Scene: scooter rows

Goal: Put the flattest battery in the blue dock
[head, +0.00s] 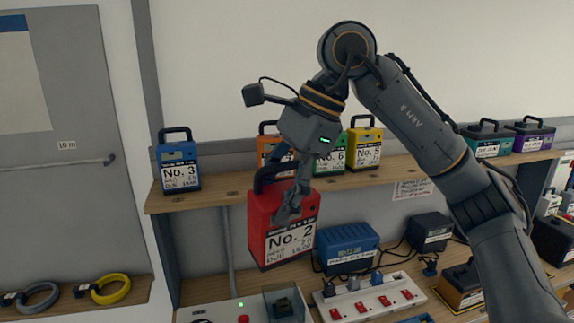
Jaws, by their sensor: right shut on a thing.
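My right gripper (287,192) is shut on the red battery No. 2 (262,222), at its handle and upper side. The battery hangs slightly tilted in front of the shelf edge, above the lower bench. On the shelf stand blue battery No. 3 (180,160), an orange one (268,150) partly hidden by my gripper, green No. 6 (333,161), and yellow No. 5 (364,149). I cannot read charge levels. A blue box (347,249) is on the lower bench; I cannot tell whether it is the dock. My left gripper is out of view.
Teal (486,140) and purple (532,137) units stand at the shelf's right. Below are a white power strip (372,299) with red switches, a black box (430,231) and a grey panel (222,312). Cable coils (110,289) lie at lower left. The shelf (225,190) has a bare stretch right of No. 3.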

